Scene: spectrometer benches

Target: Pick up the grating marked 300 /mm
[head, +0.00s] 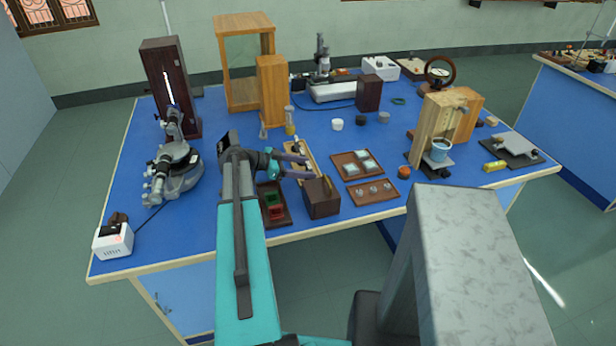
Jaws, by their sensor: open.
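No 300 /mm marking is legible, so I cannot tell which piece is that grating. A brown tray (340,174) right of my gripper holds a few pale, square, glass-like pieces (365,166). Another brown tray (285,221), below my gripper in the picture and partly hidden by my arm, holds a green piece (271,199) and a red piece (276,212). My gripper (309,167) is open and appears empty.
A dark wooden block (321,197) stands just in front of my gripper. A small tray of round pieces (372,193) lies to its right. A spectrometer (174,172) stands at left, wooden cabinets (272,90) behind.

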